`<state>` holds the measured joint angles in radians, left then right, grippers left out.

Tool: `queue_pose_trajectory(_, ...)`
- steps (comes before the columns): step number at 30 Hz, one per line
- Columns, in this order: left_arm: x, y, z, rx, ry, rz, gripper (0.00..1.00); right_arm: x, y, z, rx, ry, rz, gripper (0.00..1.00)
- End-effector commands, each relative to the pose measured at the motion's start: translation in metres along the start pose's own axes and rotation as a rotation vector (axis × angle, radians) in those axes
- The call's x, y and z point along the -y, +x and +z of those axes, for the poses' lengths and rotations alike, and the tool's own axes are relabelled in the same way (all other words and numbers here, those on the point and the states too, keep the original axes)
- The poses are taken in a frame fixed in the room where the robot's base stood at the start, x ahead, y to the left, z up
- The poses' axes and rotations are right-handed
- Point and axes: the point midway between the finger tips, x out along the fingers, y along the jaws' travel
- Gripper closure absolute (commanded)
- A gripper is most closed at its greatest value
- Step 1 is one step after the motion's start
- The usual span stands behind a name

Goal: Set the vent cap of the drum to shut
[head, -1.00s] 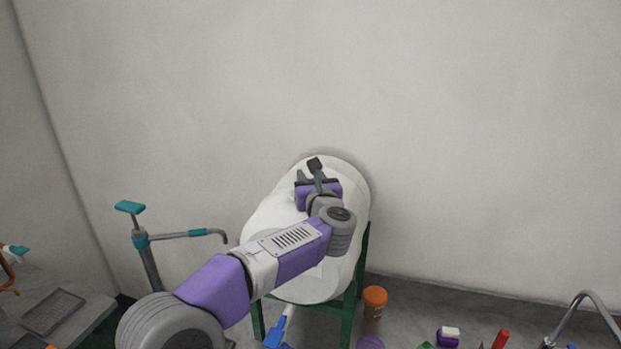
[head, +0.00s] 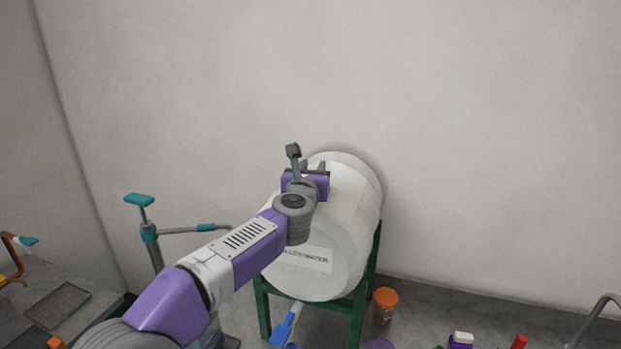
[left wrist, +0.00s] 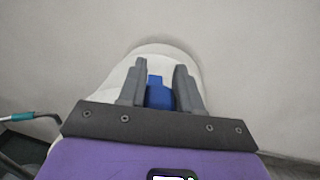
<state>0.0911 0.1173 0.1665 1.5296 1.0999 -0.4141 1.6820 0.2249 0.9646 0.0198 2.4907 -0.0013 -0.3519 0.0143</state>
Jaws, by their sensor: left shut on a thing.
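The drum (head: 345,215) is a white cylinder lying on a green stand against the wall, with a printed label on its front end. In the left wrist view its white top (left wrist: 165,52) shows behind the fingers. My left gripper (head: 313,168) is over the top of the drum, towards its left side. In the left wrist view my left gripper (left wrist: 158,85) is shut on a blue piece (left wrist: 158,94), which looks like the vent cap. My gripper hides the cap in the head view, and I cannot tell its setting. My right gripper is not in view.
A pump with a teal handle (head: 139,199) and a long spout stands left of the drum. An orange-lidded jar (head: 385,298) stands right of the stand. A tray (head: 58,303) lies at lower left.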

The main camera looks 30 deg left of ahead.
Motion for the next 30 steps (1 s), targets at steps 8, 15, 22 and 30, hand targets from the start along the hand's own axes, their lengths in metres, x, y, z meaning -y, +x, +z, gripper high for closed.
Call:
queue_pose_trajectory(8,-0.0105,0.0002,0.0003,0.001,0.0,-0.126,1.0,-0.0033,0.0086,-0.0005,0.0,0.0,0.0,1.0)
queue_pose_trajectory(15,-0.0119,0.0004,0.0014,0.002,0.0,-0.172,1.0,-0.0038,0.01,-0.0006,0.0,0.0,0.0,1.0)
queue_pose_trajectory(22,-0.012,0.0004,0.0018,0.002,0.0,-0.175,1.0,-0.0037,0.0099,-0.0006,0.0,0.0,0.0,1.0)
queue_pose_trajectory(30,-0.0119,0.0004,0.0017,0.002,0.0,-0.175,0.46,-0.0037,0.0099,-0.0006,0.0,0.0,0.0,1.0)
